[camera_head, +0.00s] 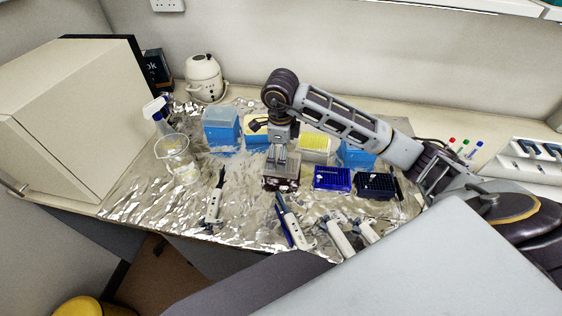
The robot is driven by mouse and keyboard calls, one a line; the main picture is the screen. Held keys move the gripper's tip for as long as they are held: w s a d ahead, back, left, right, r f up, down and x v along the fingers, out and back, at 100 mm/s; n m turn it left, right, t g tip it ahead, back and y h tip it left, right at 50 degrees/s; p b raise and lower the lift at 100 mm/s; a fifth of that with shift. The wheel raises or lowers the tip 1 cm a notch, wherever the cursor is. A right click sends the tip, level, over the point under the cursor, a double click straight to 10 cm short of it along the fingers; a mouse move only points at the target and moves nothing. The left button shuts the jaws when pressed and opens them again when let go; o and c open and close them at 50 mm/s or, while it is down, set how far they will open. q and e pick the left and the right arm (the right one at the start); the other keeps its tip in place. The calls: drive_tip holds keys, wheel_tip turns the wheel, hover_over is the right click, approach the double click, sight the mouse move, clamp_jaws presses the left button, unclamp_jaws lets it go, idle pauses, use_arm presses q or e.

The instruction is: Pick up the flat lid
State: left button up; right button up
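My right gripper (277,162) comes in from the right and points straight down over a small box (281,184) near the middle of the foil. The box has a pale, see-through top and dark reddish contents. The pale top looks like the flat lid (291,173). The fingertips are at or just above this top, and I cannot tell whether they touch it. The two fingers show close together, and whether they hold anything is unclear. My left gripper is not in view.
A blue rack (332,179) and a black rack (375,185) stand right of the box. Blue tip boxes (221,127) stand behind. Several pipettes (297,228) lie in front. A glass beaker (177,158) and spray bottle (156,115) stand left. Bare foil (243,192) lies left of the box.

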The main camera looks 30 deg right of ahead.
wheel_tip(320, 180, down, 2)
drive_tip(key=shift+w+a+f+p, duration=0.1)
drive_tip(key=shift+a+f+p, duration=0.05)
drive_tip(key=shift+p, duration=0.25)
drive_tip(key=shift+w+f, duration=0.1)
drive_tip(key=shift+f, duration=0.8)
drive_tip(key=c, duration=1)
drive_tip(key=shift+r, duration=0.15)
wheel_tip(320, 180, up, 8)
drive_tip(key=shift+f+b, duration=0.2)
drive_tip(key=shift+b, duration=0.35)
drive_tip(key=shift+r, duration=1.05)
drive_tip(key=shift+r, duration=0.1)
